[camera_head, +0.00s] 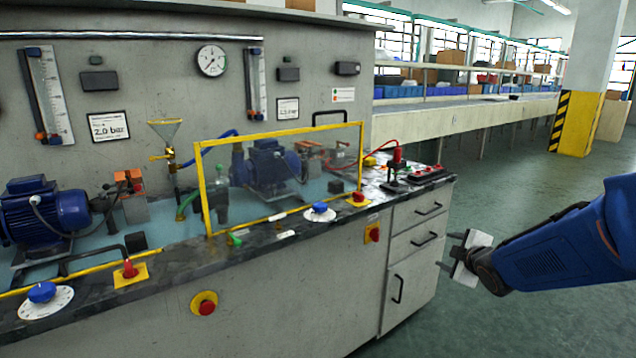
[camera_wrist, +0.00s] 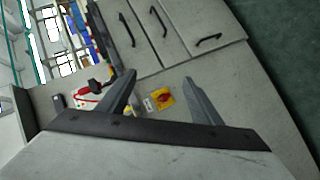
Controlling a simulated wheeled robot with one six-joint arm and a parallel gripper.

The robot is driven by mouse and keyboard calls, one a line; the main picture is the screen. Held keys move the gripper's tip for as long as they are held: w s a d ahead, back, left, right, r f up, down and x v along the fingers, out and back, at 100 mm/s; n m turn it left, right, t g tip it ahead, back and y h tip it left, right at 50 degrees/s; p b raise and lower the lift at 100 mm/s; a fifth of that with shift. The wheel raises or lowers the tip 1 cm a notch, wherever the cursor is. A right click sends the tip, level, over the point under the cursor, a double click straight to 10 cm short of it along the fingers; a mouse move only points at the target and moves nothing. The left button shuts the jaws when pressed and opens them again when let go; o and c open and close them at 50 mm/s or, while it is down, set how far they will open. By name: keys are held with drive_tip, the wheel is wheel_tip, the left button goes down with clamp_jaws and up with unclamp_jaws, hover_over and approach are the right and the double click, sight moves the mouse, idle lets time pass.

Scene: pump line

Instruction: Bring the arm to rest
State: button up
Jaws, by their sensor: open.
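My gripper (camera_head: 455,252) is at the right of the head view, at the end of my blue arm. It is open and empty, a little to the right of the drawer cabinet (camera_head: 414,243) of the pump bench. In the wrist view the two dark fingers of my gripper (camera_wrist: 160,98) stand wide apart. A red switch on a yellow plate (camera_wrist: 162,98) shows between them, on the bench front behind. Nothing is seen between the fingertips themselves. My arm reaches in from the right edge of the head view.
The pump bench (camera_head: 290,300) fills the left and middle, with blue pumps (camera_head: 45,212), a yellow-framed clear guard (camera_head: 285,175), and red and blue knobs along its front. A yellow and black pillar (camera_head: 576,122) stands at the back right. Green floor (camera_head: 500,200) lies open right of the bench.

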drive_tip(key=s+a+m+g, duration=0.2)
drive_tip(key=s+m, duration=0.2)
drive_tip(key=s, duration=0.8)
drive_tip(key=s+a+m+g, duration=0.3)
drive_tip(key=s+m, duration=0.2)
drive_tip(key=s, duration=0.7)
drive_tip(key=s+a+m+g, duration=0.2)
drive_tip(key=s+m+g, duration=0.1)
drive_tip(key=s, duration=0.9)
drive_tip(key=shift+a+m, duration=0.35)
drive_tip(key=shift+m, duration=0.45)
drive_tip(key=shift+w, duration=0.1)
